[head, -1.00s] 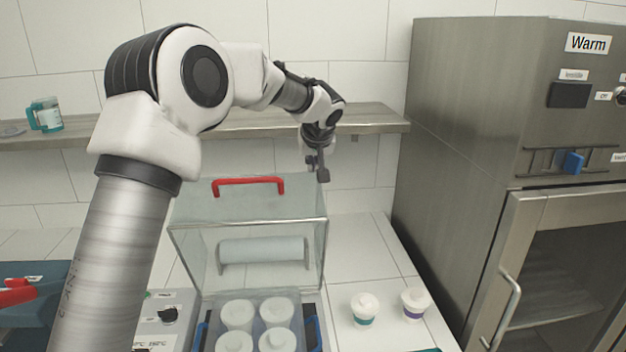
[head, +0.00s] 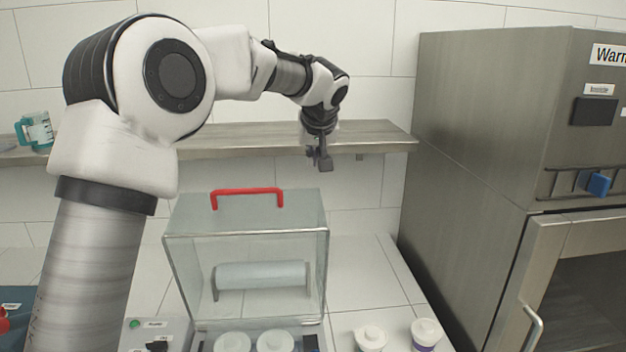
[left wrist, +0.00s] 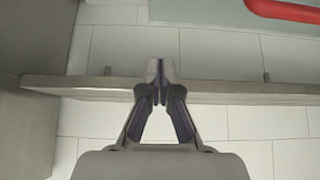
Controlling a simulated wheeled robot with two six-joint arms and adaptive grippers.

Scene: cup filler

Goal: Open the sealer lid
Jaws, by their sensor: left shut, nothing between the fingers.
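The sealer lid (head: 298,205) is a clear box-shaped cover with a red handle (head: 247,198) on top. My left gripper (head: 321,164) is shut and empty, above and behind the lid's right rear corner, apart from the handle. In the left wrist view the shut fingertips (left wrist: 159,72) are in front of the wall, and part of the red handle (left wrist: 285,10) shows at the top right. My right gripper is not in view.
A wall shelf (head: 240,142) runs behind the gripper, with a teal-handled jug (head: 38,132) at its left. A steel warming cabinet (head: 490,130) stands at the right. Two lidded cups (head: 371,338) (head: 425,333) are on the tiled counter.

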